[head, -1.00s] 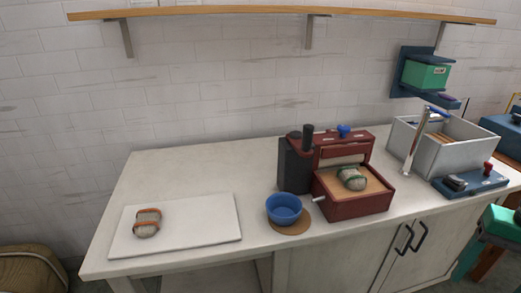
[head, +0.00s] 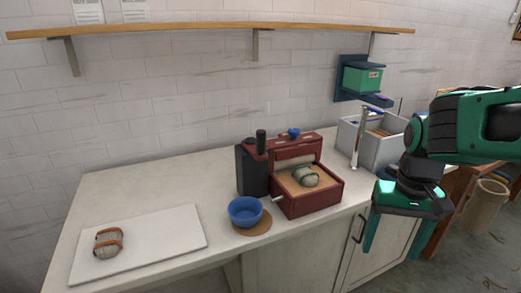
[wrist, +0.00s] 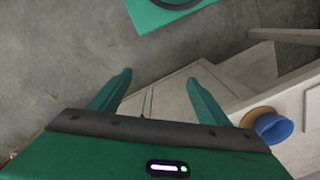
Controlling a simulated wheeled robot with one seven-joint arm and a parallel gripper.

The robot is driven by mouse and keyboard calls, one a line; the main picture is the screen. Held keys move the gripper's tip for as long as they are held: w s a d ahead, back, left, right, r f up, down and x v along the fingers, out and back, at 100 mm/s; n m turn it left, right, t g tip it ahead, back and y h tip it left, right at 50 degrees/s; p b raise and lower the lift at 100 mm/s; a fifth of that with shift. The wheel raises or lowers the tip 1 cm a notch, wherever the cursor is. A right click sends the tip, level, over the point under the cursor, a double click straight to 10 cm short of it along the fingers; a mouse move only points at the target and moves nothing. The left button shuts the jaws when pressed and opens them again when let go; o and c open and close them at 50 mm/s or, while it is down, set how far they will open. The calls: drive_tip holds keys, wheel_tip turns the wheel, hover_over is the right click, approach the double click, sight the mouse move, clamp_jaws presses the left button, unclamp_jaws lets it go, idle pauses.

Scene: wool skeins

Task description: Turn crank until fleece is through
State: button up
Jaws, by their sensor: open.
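A dark red machine (head: 318,198) stands on the counter, with a wooden bed and a pale roller at its front opening. A grey-green fleece bundle with green bands (head: 306,176) lies on the bed before the roller. A black upright handle (head: 261,142), perhaps the crank's grip, rises by the dark left side of the machine. A short metal rod (head: 279,199) sticks out low on the left. My gripper (head: 395,246) is open and empty, right of the machine, in front of the counter, pointing down. Its open fingers (wrist: 159,78) also show in the wrist view, above the floor.
A blue bowl (head: 245,211) on a round brown mat stands left of the machine. A white board (head: 165,235) with an orange-banded skein (head: 109,242) lies farther left. A grey bin (head: 390,150) stands right. A wall shelf (head: 210,31) runs above.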

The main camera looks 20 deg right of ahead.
idle(0.4)
